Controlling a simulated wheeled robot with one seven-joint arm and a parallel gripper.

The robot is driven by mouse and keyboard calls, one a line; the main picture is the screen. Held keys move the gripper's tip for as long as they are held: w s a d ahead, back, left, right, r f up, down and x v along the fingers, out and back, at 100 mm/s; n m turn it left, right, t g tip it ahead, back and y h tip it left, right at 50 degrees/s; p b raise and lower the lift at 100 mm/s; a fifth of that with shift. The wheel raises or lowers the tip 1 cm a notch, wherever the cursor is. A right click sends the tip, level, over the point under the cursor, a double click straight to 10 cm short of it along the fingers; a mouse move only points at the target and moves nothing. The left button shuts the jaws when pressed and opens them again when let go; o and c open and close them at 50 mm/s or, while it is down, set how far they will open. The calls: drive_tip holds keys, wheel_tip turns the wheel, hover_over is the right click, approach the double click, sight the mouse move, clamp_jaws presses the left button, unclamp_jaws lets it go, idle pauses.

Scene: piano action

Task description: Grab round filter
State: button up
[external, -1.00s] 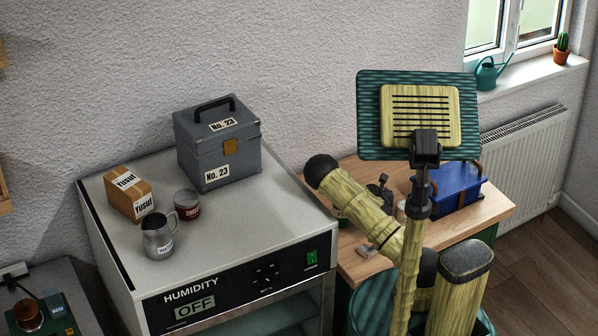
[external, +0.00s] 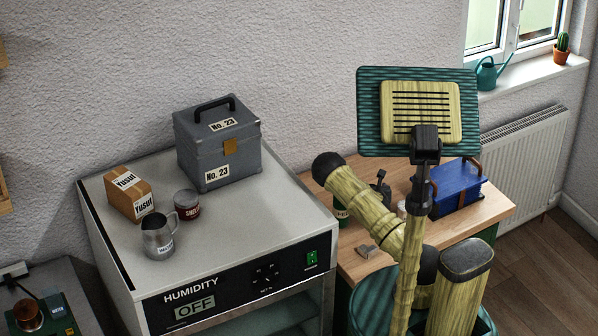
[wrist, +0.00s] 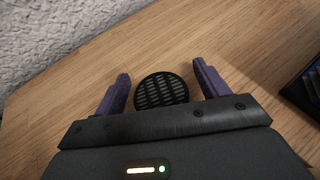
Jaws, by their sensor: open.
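The round filter (wrist: 161,91) is a black disc with a grey slotted mesh face, lying on the wooden table top in the wrist view. My gripper (wrist: 161,73) is open, with one purple finger to the left of the filter and one to its right. Gaps show between the filter and both fingers. The filter's near edge is close to the dark gripper body, which may hide a little of it. In the external view my arm covers much of the table, and I cannot make out the filter there.
The wooden table (external: 480,213) also holds a blue box (external: 457,188) at the right and a green container (external: 340,211) partly behind my arm. A dark object (wrist: 304,86) stands at the right in the wrist view. A humidity cabinet (external: 120,240) adjoins at the left.

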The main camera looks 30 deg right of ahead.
idle(0.3)
drive_tip(key=c, duration=1.1)
drive_tip(key=shift+o, duration=0.2)
wheel_tip(320, 180, up, 10)
drive_tip(key=shift+r+b, duration=0.1)
drive_tip(key=shift+b, duration=0.7)
